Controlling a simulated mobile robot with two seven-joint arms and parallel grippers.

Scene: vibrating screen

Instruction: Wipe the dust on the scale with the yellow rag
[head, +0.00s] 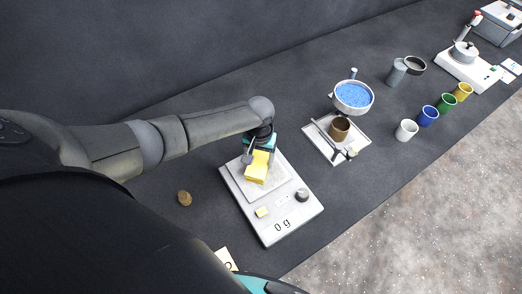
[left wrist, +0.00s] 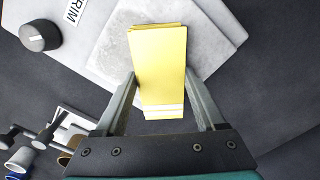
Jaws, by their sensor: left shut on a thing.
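The yellow rag (head: 256,168) is a folded block between the fingers of my left gripper (head: 258,160), over the scale plate. It also shows in the left wrist view (left wrist: 158,62), between the two fingers (left wrist: 160,100). The scale (head: 286,226) is a white box with a display reading 0 g and a black knob (head: 302,195). Its square plate (head: 240,183) looks speckled grey with dust, also in the left wrist view (left wrist: 108,62). I cannot tell whether the rag touches the plate. My right gripper is not in view.
A brown round object (head: 184,198) lies left of the scale. A stand with a bowl of blue grains (head: 353,96) and a brown cup (head: 340,128) is to the right. Several coloured cups (head: 428,115) stand along the front edge. The dark counter behind the scale is clear.

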